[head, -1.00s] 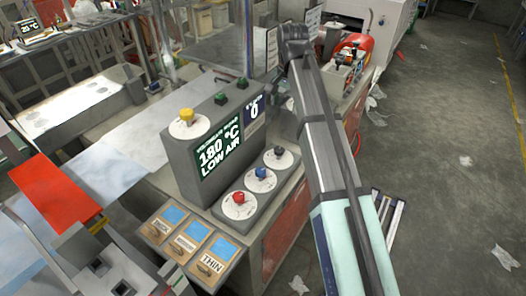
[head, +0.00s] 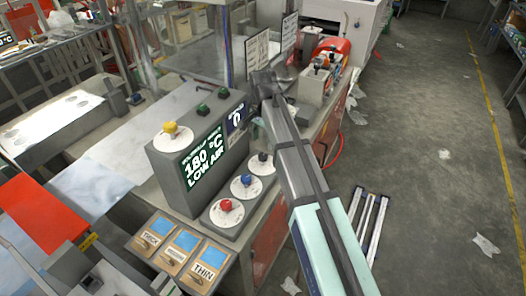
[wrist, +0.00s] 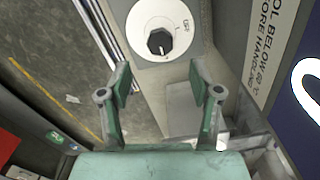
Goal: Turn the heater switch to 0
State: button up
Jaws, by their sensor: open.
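A grey control box (head: 176,187) shows "180 °C LOW AIR" on its screen. A yellow knob (head: 170,128) sits on a white dial on the box. A red knob (head: 226,205), a blue knob (head: 246,180) and a black knob (head: 262,157) stand on white dials on the low panel. Which one is the heater switch I cannot read. In the wrist view the black knob (wrist: 159,42) lies ahead of my gripper (wrist: 159,82), roughly centred between its fingers. My gripper is open and empty, apart from the knob. In the head view my arm mostly hides it.
Sample cards, one marked THIN (head: 207,267), lie in front. The floor at right is mostly open, with scraps.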

aim_at(263, 155)
jog(key=shift+f+p, duration=0.75)
jog(key=shift+f, duration=2.75)
jog(key=c, duration=1.1)
